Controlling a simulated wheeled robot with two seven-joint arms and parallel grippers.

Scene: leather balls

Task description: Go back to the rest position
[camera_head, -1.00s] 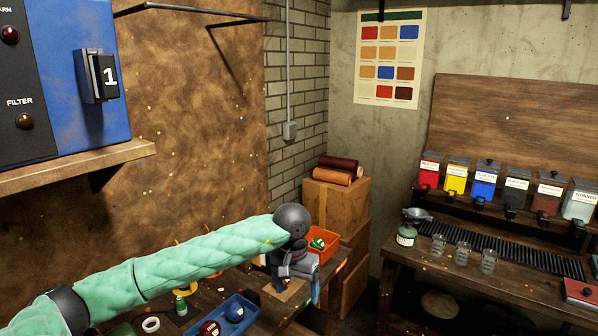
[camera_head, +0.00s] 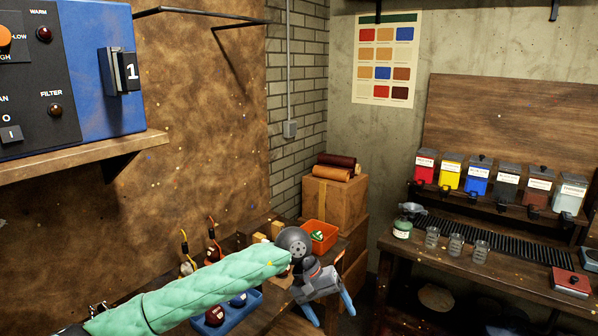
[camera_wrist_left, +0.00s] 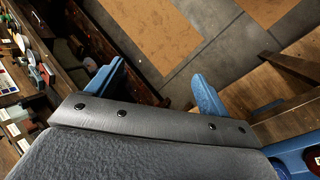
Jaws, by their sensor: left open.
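My left arm, in a green quilted sleeve, reaches across the lower part of the head view. Its gripper (camera_head: 331,309) points downward at the right end of the left workbench. The two blue fingers are spread apart with nothing between them. In the left wrist view the open fingers (camera_wrist_left: 155,88) show against the floor, with no object held. My right gripper is in neither view.
A blue tray (camera_head: 252,303) with balls lies on the left bench, partly behind my arm. An orange bin (camera_head: 331,243) holding a green-and-white ball (camera_head: 317,236) is just behind the gripper. Cardboard boxes (camera_head: 333,201) stand behind. The right bench (camera_head: 500,262) carries jars and cups.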

